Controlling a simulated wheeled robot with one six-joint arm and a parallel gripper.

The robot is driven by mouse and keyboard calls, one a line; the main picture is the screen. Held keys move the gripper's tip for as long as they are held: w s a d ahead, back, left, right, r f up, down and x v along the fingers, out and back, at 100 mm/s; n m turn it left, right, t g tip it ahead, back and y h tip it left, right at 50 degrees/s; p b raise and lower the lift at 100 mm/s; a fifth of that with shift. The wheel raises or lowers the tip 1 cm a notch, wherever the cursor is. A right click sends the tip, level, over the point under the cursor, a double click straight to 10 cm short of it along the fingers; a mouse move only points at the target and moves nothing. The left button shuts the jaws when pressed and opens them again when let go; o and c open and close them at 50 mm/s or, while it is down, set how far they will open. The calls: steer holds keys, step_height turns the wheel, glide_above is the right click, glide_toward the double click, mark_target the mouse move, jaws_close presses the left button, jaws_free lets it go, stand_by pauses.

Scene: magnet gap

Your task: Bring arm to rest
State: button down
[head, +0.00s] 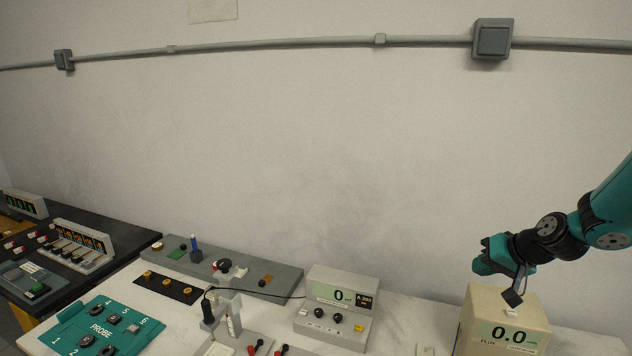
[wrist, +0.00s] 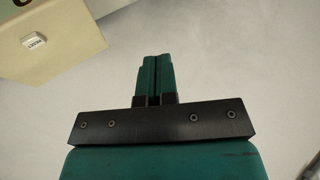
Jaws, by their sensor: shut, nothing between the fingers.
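My gripper (head: 484,262) is at the right in the head view, at the end of my teal and black arm. It hangs in the air beside and above the beige meter box (head: 470,314), which reads 0.0. In the wrist view my gripper's two teal fingers (wrist: 154,60) are together with nothing between them.
The white bench holds a grey meter (head: 357,313) reading 0, a grey panel (head: 200,262) with knobs and a teal probe board (head: 68,330). A black bench (head: 125,238) with instruments stands at the left.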

steer(key=s+a+r+n+g+y+b, duration=0.1)
steer(key=s+a+r+n, duration=0.15)
steer(key=a, duration=0.45)
steer(key=s+a+r+n+g+b, duration=0.1)
steer(key=s+a+r, duration=0.15)
steer(key=a, duration=0.35)
steer(key=s+a+n+g+b, duration=0.1)
steer(key=s+a, duration=0.3)
steer(key=s, duration=0.4)
steer(key=s+a+r+n+g+b, duration=0.1)
steer(key=s+a+n, duration=0.3)
steer(key=s, duration=0.5)
steer(key=s+a+r+n+g+b, duration=0.1)
steer(key=s+a+n+g+b, duration=0.1)
steer(key=s+a, duration=0.3)
steer(key=s+g, duration=0.1)
steer(key=s, duration=0.2)
steer(key=shift+s+a+h+b, duration=0.3)
steer(key=shift+s+b, duration=0.05)
steer(key=shift+r, duration=0.1)
